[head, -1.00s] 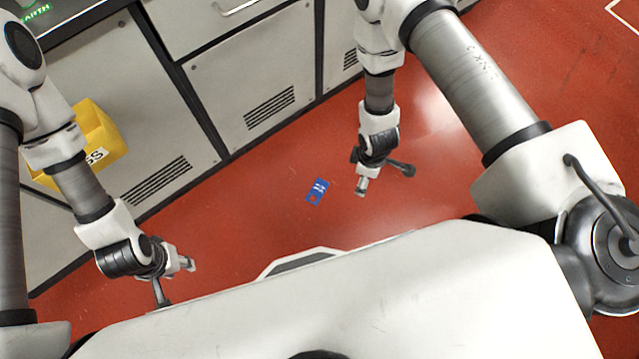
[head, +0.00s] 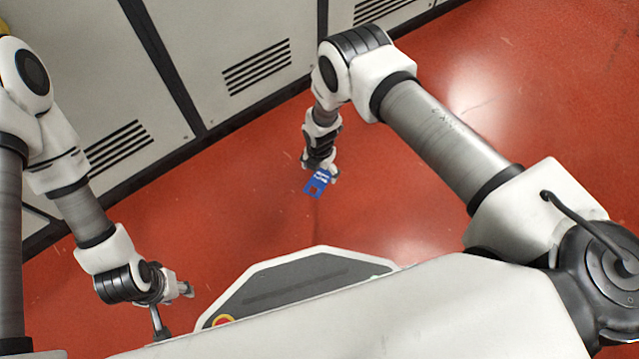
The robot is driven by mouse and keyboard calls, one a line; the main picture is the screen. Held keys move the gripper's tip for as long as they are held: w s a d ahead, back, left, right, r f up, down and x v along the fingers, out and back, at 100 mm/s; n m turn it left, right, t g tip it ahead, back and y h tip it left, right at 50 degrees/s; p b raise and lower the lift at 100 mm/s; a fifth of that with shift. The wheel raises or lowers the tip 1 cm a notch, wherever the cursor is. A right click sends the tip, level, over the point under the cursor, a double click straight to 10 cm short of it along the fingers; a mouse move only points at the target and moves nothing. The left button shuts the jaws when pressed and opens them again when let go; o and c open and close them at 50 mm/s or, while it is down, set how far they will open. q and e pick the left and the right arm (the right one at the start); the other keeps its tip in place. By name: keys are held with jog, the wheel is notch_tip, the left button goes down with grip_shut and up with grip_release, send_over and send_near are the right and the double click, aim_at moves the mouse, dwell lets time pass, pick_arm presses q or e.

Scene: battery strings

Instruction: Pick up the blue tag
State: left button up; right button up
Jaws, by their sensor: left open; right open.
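The blue tag (head: 317,184) has white print and lies on the red floor near the middle of the head view. My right gripper (head: 321,171) is open, directly over the upper end of the tag, and hides part of it. I cannot tell whether its fingers touch the tag. My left gripper (head: 172,302) is open and empty at the lower left, well apart from the tag.
Grey-white cabinets (head: 205,40) with slotted vents stand along the upper left, behind the tag. The red floor (head: 240,205) around the tag is clear. The front of my own base shows below it.

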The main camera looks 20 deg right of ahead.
aim_at(320, 180)
notch_tip(320, 180, down, 4)
jog(key=shift+f+b, duration=0.1)
jog(key=shift+b, duration=1.15)
jog(key=shift+f, duration=0.15)
jog(key=shift+r, duration=0.2)
jog(key=shift+f, duration=0.3)
jog(key=c, duration=1.1)
jog(key=shift+r, duration=0.1)
